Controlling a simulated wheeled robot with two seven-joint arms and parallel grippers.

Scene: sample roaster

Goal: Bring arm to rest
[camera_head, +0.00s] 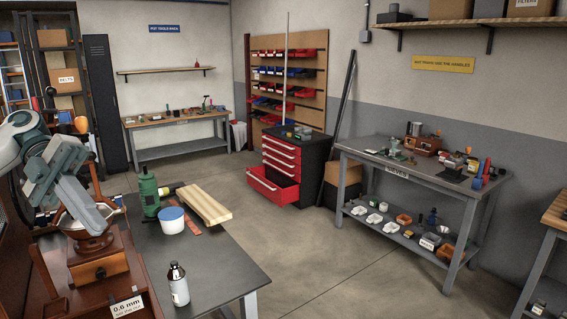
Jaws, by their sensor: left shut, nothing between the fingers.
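My left arm comes in from the left edge. Its gripper (103,227) is shut and empty, pointing down over a wooden box with a drawer (98,271) that looks like a hand mill. I cannot tell whether the fingers touch the pale round bowl (75,217) on top of it. My right gripper is not in view.
A 0.6 mm label (127,306) is at front left. The floor (310,255) beyond is clear.

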